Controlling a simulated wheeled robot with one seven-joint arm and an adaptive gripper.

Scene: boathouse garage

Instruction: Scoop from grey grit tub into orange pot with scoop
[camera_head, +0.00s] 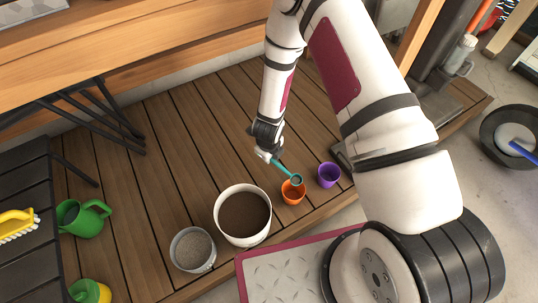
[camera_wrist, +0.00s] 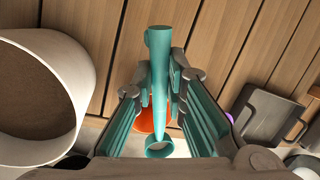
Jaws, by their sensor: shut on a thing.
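My gripper (camera_head: 268,155) is shut on the handle of a teal scoop (camera_head: 286,171). In the wrist view the scoop (camera_wrist: 159,75) lies between the pads of my gripper (camera_wrist: 163,100). The scoop's round cup is over the orange pot (camera_head: 292,200); I cannot tell whether it touches the rim or holds grit. The orange pot shows partly behind the scoop in the wrist view (camera_wrist: 146,121). The grey grit tub (camera_head: 207,265), filled with grey grit, stands at the lower left of the pot, away from my gripper.
A larger white tub (camera_head: 250,241) of brown soil stands between the grit tub and the pot. A purple pot (camera_head: 328,175) is right of the orange one. A green watering can (camera_head: 83,218) stands at the left. Bare planks (camera_head: 180,140) lie behind the tubs.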

